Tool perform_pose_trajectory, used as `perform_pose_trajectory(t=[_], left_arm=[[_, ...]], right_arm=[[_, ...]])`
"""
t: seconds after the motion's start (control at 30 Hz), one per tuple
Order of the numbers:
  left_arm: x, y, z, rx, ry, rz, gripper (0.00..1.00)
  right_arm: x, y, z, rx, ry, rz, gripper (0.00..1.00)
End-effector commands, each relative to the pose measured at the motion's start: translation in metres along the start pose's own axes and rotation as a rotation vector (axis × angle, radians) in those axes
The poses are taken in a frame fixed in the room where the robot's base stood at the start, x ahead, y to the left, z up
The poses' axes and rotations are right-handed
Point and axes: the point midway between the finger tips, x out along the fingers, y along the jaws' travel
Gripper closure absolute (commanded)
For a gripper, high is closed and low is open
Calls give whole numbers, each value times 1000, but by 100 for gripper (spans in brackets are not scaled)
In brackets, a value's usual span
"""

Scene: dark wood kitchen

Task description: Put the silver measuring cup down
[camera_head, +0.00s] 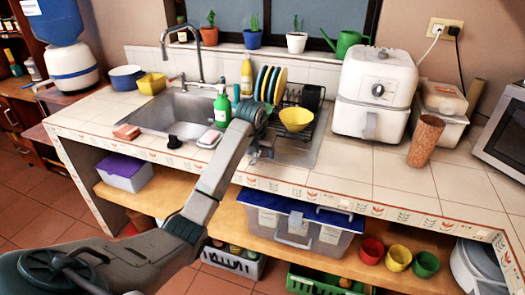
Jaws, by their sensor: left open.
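The gripper is open and small in the picture. I cannot make out a silver measuring cup for certain; small grey shapes around the fingers are too small to tell apart. The tiled counter (345,160) lies behind and to the right of the gripper. My right gripper is not in view.
The dish rack (312,128) holds plates and a yellow bowl (296,119). A green soap bottle (222,108) stands left of the gripper. A white air fryer (372,95) and brown tumbler (425,141) stand to the right. The counter front between rack and tumbler is clear.

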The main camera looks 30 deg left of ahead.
Motion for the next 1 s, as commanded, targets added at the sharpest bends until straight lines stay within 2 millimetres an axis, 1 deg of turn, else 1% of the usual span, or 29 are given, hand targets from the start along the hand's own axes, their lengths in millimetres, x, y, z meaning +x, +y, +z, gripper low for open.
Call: perform_pose_trajectory(t=[0.13,0.17,0.2,0.37,0.4,0.43,0.47,0.63,0.73,0.87,1.0], left_arm=[[0,0,0,0,0,0,39],[0,0,0,0,0,0,43],[0,0,0,0,0,0,51],[0,0,0,0,0,0,83],[0,0,0,0,0,0,87],[0,0,0,0,-1,0,87],[0,0,0,0,-1,0,91],[-1,0,1,0,-1,0,91],[-8,0,4,0,-3,-1,91],[-28,0,13,0,-7,-1,91],[-55,-1,24,0,-6,-1,91]], right_arm=[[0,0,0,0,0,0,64],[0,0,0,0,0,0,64],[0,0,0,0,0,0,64],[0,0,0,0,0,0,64],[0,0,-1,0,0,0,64],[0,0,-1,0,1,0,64],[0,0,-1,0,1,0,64],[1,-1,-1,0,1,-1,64],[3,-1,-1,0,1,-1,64],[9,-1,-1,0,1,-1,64],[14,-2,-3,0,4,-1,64]])
